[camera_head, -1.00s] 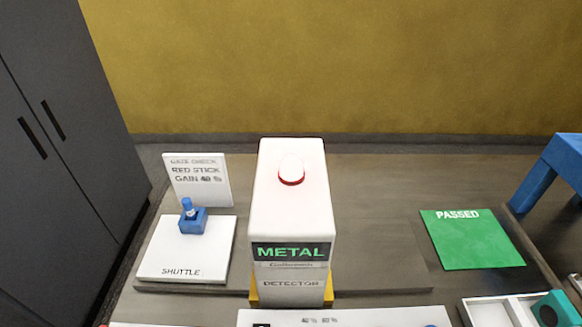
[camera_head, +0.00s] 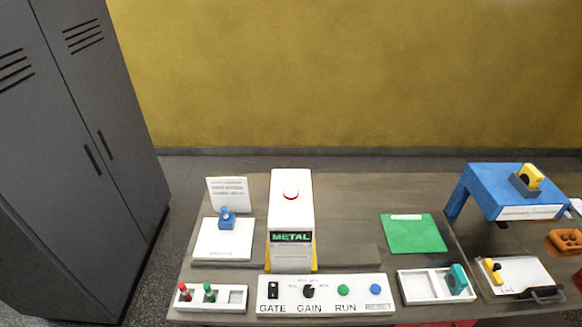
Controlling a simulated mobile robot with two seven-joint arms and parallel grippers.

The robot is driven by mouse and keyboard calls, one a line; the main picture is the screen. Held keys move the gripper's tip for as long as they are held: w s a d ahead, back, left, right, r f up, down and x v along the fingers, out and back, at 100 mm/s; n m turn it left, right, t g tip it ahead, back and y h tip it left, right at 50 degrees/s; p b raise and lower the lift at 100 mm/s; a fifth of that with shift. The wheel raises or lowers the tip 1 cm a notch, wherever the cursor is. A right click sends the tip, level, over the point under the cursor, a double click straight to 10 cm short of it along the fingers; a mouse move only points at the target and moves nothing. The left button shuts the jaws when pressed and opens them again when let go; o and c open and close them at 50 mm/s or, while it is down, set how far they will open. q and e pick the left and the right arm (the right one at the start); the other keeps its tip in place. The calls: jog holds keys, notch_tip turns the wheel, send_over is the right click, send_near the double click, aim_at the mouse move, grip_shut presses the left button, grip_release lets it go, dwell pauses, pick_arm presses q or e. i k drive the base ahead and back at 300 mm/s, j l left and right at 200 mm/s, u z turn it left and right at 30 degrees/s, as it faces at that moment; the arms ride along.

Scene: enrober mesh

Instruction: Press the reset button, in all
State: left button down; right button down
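A white control panel (camera_head: 325,306) lies at the table's front edge, in front of the metal detector. The blue reset button (camera_head: 376,289) is at its right end. Left of it on the panel are a green RUN button (camera_head: 343,290), a dark GAIN knob (camera_head: 308,291) and a black GATE switch (camera_head: 273,290). Neither of my grippers is in view.
A white tray (camera_head: 234,308) with a red and a green stick is at front left. A white shuttle plate (camera_head: 222,239) with a blue block is behind it. A green mat (camera_head: 413,233), a divided tray (camera_head: 417,287) and a blue stand (camera_head: 505,182) are on the right. A grey locker (camera_head: 80,200) stands left.

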aim_at(375, 289)
jog(key=z, duration=0.8)
jog(key=l+u, duration=0.3)
jog(key=l, duration=0.15)
